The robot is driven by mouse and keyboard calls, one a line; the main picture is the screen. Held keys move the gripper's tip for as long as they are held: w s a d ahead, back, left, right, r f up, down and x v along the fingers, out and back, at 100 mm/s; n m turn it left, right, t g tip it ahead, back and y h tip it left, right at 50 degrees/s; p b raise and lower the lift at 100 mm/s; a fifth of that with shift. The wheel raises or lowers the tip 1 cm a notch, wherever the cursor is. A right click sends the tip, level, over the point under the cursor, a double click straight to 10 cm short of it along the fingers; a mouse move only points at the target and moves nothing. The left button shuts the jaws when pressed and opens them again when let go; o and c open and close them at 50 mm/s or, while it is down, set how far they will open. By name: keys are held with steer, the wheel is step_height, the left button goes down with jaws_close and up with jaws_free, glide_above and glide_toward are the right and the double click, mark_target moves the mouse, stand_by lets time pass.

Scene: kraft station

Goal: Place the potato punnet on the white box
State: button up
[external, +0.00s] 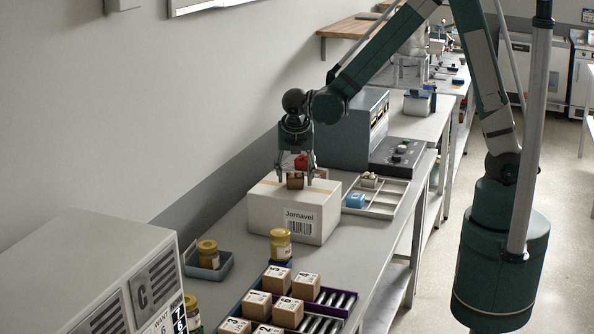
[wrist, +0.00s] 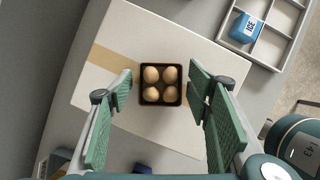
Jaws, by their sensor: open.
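The potato punnet (wrist: 160,97) is a small dark tray with several round tan potatoes in it. It sits on top of the white box (wrist: 120,115), on or beside the box's tan tape strip. In the external view the white box (external: 290,217) bears the label "Jornavel" and a barcode, and the punnet (external: 295,181) shows on its top. My gripper (wrist: 160,90) is open, with one green-padded finger on each side of the punnet and a visible gap to both. In the external view my gripper (external: 296,178) points down over the box top.
A divided tray (external: 380,205) with a blue ice block (external: 355,200) lies right of the box. Jars (external: 280,245) and small cartons (external: 278,277) stand in front. A grey machine (external: 360,132) stands behind.

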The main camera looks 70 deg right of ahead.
steer(key=v, duration=1.1)
steer(key=shift+r, duration=0.35)
steer(key=shift+a, duration=0.15)
steer(key=s+d+r+m+t+y, duration=0.1)
steer(key=s+r+m, duration=0.3)
steer(key=s+m, duration=0.7)
steer(key=s+d+r+m+t+y, duration=0.1)
steer(key=s+r+m+t+y, duration=0.2)
steer(key=s+m, duration=0.8)
steer(key=shift+s+d+r+m+t, duration=0.15)
steer(key=shift+s+r+m+t, duration=0.4)
steer(key=shift+s, duration=1.2)
steer(key=shift+f+n, duration=0.2)
steer(key=shift+n, duration=0.05)
step_height(320, 180, down, 10)
steer(key=b, duration=1)
steer(key=shift+b, duration=0.3)
steer(key=shift+f, duration=0.1)
